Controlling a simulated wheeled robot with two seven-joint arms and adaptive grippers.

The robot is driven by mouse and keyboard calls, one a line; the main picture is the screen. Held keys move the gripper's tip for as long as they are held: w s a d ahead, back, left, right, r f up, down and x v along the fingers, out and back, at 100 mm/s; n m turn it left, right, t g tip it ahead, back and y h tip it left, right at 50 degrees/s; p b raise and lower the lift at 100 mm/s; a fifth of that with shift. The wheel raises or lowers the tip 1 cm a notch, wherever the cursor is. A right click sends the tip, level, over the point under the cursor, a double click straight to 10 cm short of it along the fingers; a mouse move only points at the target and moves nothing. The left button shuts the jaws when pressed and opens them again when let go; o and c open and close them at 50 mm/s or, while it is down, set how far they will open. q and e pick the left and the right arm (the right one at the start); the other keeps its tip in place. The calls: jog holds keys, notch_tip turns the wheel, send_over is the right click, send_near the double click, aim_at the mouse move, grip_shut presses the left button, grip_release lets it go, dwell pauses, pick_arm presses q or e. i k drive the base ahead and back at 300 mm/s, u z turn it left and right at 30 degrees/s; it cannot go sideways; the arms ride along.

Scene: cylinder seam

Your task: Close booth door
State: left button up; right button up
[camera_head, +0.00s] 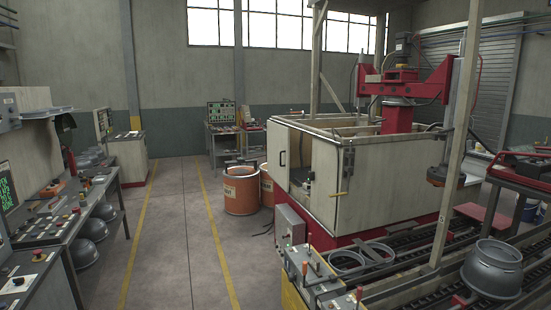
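The booth (358,183) is a cream-panelled enclosure on a red base, right of centre. Its door (275,147) appears to be the pale panel with a dark vertical handle (283,158) on the left-facing side. Beside this panel is a gap (300,160) through which the booth's inside shows, so the booth stands at least partly open. How the door is hung or slides cannot be told. Neither of my grippers is in view.
Orange drums (241,192) stand left of the booth. A control box (290,224) and a lever console (312,275) stand in front of it. A roller conveyor (420,262) runs at right. A workbench (45,225) lines the left. The yellow-lined aisle (180,230) is clear.

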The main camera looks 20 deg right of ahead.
aim_at(278, 135)
jog(key=u, duration=0.15)
jog(key=i, duration=9.1)
jog(key=z, duration=1.9)
